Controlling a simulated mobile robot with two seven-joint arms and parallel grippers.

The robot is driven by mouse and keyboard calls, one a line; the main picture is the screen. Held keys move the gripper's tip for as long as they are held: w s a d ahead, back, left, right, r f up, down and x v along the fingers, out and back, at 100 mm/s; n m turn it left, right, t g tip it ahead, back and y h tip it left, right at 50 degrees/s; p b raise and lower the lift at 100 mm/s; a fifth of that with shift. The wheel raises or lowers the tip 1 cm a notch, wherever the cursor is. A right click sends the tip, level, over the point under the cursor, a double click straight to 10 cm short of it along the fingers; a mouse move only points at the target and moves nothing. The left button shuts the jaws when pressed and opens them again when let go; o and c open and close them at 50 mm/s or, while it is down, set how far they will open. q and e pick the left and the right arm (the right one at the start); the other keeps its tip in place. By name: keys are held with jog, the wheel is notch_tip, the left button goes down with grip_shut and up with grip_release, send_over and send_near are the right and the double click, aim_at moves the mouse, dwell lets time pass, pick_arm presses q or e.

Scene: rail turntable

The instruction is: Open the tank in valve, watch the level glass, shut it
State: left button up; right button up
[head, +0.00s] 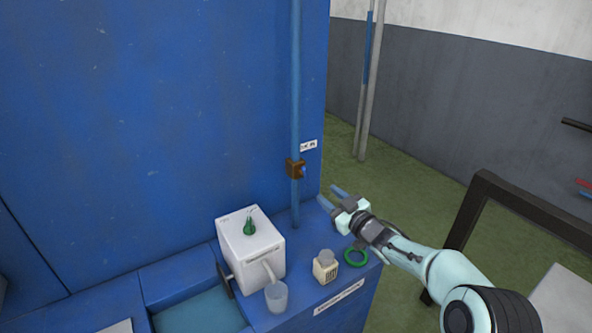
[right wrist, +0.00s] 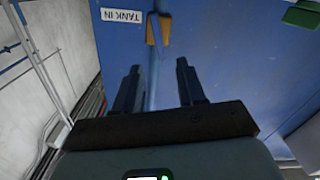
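The tank in valve (head: 296,168) is a small brown fitting on an upright blue pipe (head: 296,90) at the blue panel. A white label (head: 308,146) sits beside it; in the right wrist view the label (right wrist: 122,15) reads TANK IN upside down. The valve (right wrist: 158,28) shows there beyond my fingers. My right gripper (head: 332,197) is open and empty, below and right of the valve, apart from it. Its two fingers (right wrist: 158,85) stand wide apart. A thin upright tube with a blue stretch (head: 367,50) stands behind; I cannot tell if it is the level glass. My left gripper is not in view.
On the blue ledge stand a white box (head: 250,255) with a green top piece, a clear cup (head: 276,297), a small labelled bottle (head: 325,267) and a green ring (head: 356,257). A dark frame (head: 530,205) stands at right. Green floor lies between.

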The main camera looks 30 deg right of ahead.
aim_at(308, 176)
jog(key=w+p, duration=0.1)
jog(key=w, duration=0.2)
jog(key=w+p, duration=0.1)
jog(key=w, duration=0.3)
jog(key=w+r+p, duration=0.1)
jog(key=w+p, duration=0.1)
jog(key=w, duration=0.2)
jog(key=shift+w+a, duration=0.15)
jog(key=shift+a, duration=0.25)
jog(key=shift+w+f, duration=0.2)
jog(key=shift+w, duration=0.3)
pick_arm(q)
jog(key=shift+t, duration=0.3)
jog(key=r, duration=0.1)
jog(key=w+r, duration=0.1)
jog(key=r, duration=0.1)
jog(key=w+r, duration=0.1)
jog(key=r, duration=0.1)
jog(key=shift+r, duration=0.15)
pick_arm(e)
jog(key=c, duration=0.7)
grip_shut()
